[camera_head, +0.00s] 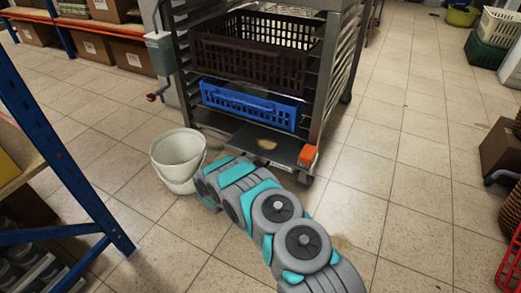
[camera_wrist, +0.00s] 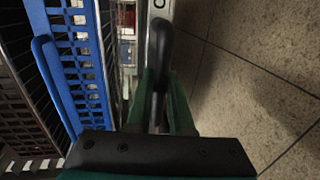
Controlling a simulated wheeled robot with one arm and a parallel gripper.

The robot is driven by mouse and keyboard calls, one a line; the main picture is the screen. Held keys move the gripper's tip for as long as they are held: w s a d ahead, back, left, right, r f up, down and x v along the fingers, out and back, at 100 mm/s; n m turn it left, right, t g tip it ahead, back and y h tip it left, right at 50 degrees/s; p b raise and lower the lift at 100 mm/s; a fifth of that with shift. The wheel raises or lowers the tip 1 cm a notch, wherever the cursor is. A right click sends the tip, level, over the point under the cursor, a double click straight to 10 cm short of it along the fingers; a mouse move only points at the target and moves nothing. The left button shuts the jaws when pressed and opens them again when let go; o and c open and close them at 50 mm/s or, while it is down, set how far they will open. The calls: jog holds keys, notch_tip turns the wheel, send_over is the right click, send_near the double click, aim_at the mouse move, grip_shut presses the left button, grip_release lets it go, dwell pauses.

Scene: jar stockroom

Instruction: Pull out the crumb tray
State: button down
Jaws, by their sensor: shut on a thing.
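The crumb tray (camera_head: 245,135) is a flat dark sheet low in the metal rack, below the blue crate, with a pale patch of crumbs (camera_head: 267,145) on it. Part of its top shows in front of the blue crate. In the wrist view a black curved handle (camera_wrist: 160,38) stands between the green fingers of my gripper (camera_wrist: 163,85). My gripper is shut on this handle, in front of a pale strip. In the head view my gripper and the handle are hidden behind my arm.
A blue crate (camera_head: 250,104) and a dark brown crate (camera_head: 250,52) sit above in the rack (camera_head: 345,55). An orange block (camera_head: 307,155) is at the rack's lower right corner. A white bucket (camera_head: 178,158) stands left of my arm.

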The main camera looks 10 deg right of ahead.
jog(key=f+p+v, duration=0.3)
jog(key=v, duration=1.4)
jog(key=shift+s+a+f, duration=0.25)
jog(key=shift+s, duration=0.1)
jog(key=c, duration=0.8)
grip_release()
jog(key=shift+v, duration=3.9)
